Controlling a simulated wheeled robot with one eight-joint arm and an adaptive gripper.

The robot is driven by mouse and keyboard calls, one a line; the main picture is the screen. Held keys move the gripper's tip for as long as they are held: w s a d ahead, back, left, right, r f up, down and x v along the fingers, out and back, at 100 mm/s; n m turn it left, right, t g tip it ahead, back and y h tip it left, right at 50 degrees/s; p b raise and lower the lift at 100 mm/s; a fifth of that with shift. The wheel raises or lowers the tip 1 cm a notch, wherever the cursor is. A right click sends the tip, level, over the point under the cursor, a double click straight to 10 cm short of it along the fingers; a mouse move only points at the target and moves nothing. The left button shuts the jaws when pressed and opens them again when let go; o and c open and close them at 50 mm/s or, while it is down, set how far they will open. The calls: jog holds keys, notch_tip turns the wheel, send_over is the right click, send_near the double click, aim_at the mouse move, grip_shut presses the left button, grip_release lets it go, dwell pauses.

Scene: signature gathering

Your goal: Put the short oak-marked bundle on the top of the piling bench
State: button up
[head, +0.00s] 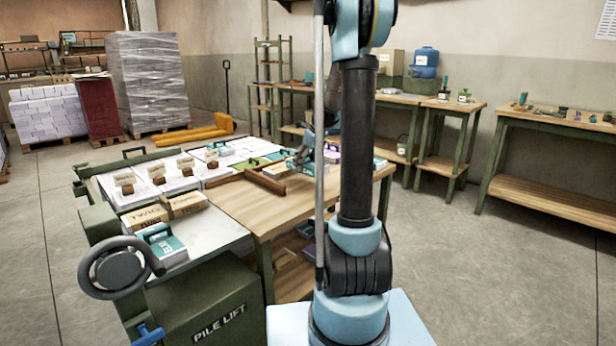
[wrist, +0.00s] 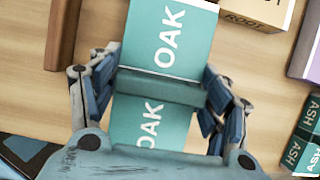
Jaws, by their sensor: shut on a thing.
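The oak-marked bundle (wrist: 168,38) is teal with white OAK lettering and a raised teal band across its middle. My gripper (wrist: 160,88) is shut on this band, a finger on each side. In the head view my gripper (head: 312,152) is over the right part of the piling bench (head: 250,207), partly hidden by my arm. A teal and white bundle edge (head: 298,166) shows just below it. The bench has a pale wooden top. I cannot tell whether the bundle touches the top.
In the wrist view an ASH bundle (wrist: 303,138), a purple-edged bundle (wrist: 306,45) and a cardboard-coloured ROOF-like labelled piece (wrist: 250,12) lie to the right. A brown wooden bar (wrist: 62,35) lies left. The pile lift (head: 215,318) stands at the bench's near left. The bench's front top is bare.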

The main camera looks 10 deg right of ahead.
jog(key=shift+d+f, duration=0.2)
jog(key=shift+f, duration=0.45)
jog(key=shift+d+f, duration=0.2)
jog(key=shift+f, duration=2.3)
jog(key=o, duration=1.2)
jog(key=shift+o, duration=0.2)
